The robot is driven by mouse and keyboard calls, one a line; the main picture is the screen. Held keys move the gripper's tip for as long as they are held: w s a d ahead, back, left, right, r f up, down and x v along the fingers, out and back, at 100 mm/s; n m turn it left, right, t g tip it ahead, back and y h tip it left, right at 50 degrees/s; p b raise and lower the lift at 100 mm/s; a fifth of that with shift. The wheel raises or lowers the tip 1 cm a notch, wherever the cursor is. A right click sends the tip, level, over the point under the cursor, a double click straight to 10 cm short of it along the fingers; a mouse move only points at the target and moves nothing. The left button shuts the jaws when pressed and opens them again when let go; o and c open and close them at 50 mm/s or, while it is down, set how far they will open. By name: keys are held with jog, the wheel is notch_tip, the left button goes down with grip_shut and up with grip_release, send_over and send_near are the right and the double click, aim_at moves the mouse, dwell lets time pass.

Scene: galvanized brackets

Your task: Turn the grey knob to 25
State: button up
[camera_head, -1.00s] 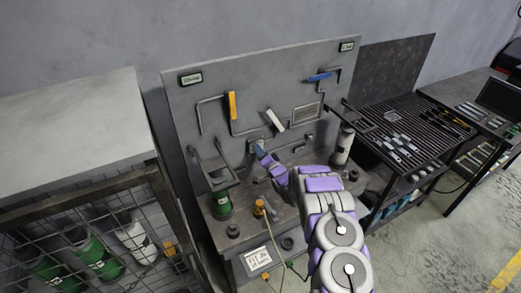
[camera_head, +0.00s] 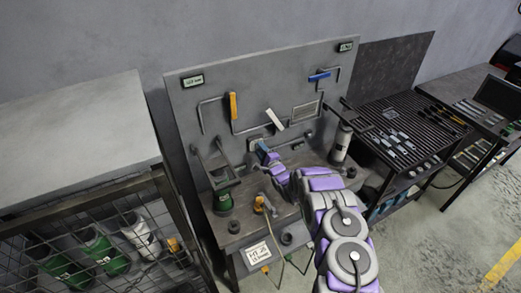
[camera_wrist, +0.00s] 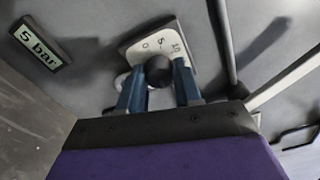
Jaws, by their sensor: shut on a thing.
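The dark grey round knob (camera_wrist: 158,69) shows in the wrist view in front of a pale plate (camera_wrist: 138,48) with dark scale marks, some of them hidden. My gripper (camera_wrist: 159,82) has its two blue fingers on either side of the knob and is shut on it. A small display (camera_wrist: 40,45) left of the plate reads "5 bar". In the head view my gripper (camera_head: 265,151) is at the lower middle of the grey back panel (camera_head: 200,135); the knob is hidden there.
Pipes with an orange (camera_head: 233,105), a white (camera_head: 274,119) and a blue handle (camera_head: 319,77) run across the panel.

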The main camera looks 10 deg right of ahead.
jog(key=shift+d+f+m, duration=0.1)
jog(key=shift+f+m, duration=0.2)
jog(key=shift+m, duration=0.2)
jog(key=o, duration=1)
jog(key=shift+o, duration=0.2)
jog(key=shift+d+r, duration=0.1)
jog(key=v, duration=1.7)
jog(key=shift+d+b, duration=0.1)
jog(key=shift+b, duration=0.2)
